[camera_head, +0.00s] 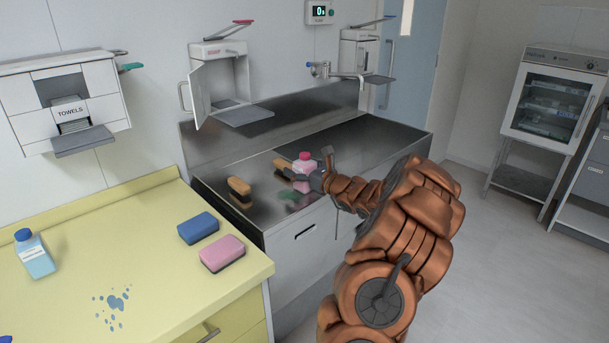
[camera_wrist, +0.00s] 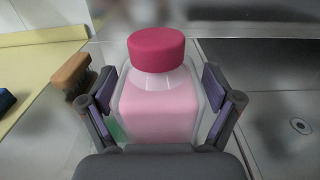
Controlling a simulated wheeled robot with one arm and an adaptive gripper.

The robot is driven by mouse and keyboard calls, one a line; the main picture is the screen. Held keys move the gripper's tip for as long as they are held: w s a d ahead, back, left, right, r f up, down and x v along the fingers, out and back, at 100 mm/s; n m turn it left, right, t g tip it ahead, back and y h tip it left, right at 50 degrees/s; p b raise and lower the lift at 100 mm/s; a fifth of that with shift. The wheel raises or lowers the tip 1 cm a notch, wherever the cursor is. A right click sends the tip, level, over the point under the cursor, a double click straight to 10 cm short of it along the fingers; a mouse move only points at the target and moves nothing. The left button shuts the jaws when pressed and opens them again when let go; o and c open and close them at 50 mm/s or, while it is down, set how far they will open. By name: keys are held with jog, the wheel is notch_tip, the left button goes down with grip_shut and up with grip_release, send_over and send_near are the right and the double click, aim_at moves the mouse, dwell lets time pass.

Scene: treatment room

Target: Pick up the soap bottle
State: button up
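The soap bottle (camera_head: 304,160) has a pink cap and stands upright on the steel counter. In the wrist view the bottle (camera_wrist: 158,105) is clear with pink liquid and fills the middle. My gripper (camera_head: 303,179) is low at the bottle with its fingers spread. In the wrist view the gripper (camera_wrist: 163,95) has one finger on each side of the bottle, with a small gap seen at each side. The bottle's base is hidden behind my gripper's palm in the wrist view.
A brush (camera_head: 239,187) lies left of the bottle, with another brush (camera_head: 267,183) closer to it. The yellow counter (camera_head: 150,245) holds a blue sponge (camera_head: 198,228), a pink sponge (camera_head: 222,252) and a blue-capped bottle (camera_head: 35,255). The steel counter (camera_head: 365,140) is clear at right.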

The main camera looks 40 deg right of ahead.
jog(key=c, duration=1.6)
jog(key=shift+r, duration=0.1)
jog(key=shift+r, duration=0.85)
jog(key=shift+r+b, duration=0.3)
jog(key=shift+r, duration=0.65)
jog(key=s+a+b, duration=0.1)
jog(key=s+a, duration=0.2)
jog(key=s, duration=0.4)
jog(key=s+a+r+b, duration=0.1)
jog(key=s+a, duration=0.3)
jog(key=s, duration=0.3)
jog(key=shift+s+a, duration=0.15)
jog(key=shift+r, duration=0.1)
